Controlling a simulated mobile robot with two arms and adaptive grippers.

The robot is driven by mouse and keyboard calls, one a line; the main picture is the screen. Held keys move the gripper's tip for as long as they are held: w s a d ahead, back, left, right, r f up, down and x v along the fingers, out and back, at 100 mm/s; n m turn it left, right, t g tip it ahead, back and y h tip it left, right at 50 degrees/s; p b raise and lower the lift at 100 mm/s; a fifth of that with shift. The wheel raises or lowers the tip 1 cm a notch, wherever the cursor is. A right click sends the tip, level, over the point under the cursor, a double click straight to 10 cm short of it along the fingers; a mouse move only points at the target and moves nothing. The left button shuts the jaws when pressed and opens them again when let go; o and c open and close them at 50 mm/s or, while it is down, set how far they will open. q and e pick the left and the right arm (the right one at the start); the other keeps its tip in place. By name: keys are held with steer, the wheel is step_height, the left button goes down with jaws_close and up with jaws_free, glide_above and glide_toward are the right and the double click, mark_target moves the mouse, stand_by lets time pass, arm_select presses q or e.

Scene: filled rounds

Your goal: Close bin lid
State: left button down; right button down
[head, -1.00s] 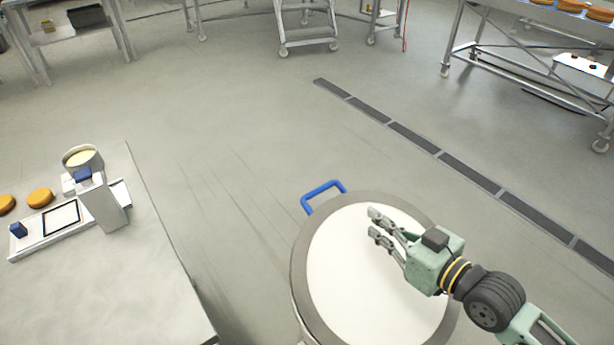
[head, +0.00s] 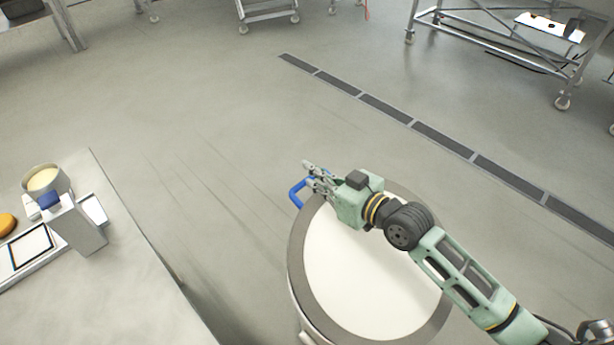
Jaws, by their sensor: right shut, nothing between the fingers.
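A round bin (head: 297,270) with a wide grey rim stands at the lower middle of the head view. A pale, flat, round surface (head: 345,285) fills the inside of the rim; whether it is a lid or the contents I cannot tell. A blue handle (head: 296,194) sticks out at the bin's far left edge. My right gripper (head: 312,174) is at the far rim, right beside the blue handle, and partly covers it. Its fingers are shut and empty; whether they touch the handle I cannot tell. My left gripper is not in view.
A metal table (head: 130,290) at the left carries a pot (head: 45,180), a scale-like device (head: 78,228) and an orange round (head: 6,224). A floor drain strip (head: 440,138) runs diagonally at the right. Wheeled racks stand at the back. The floor between is clear.

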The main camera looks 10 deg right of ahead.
mark_target(319, 210)
steer(key=w+f, duration=0.1)
steer(key=w+a+f, duration=0.1)
steer(key=f, duration=0.1)
steer(key=shift+w+a+f, duration=0.1)
steer(key=shift+a+f, duration=0.1)
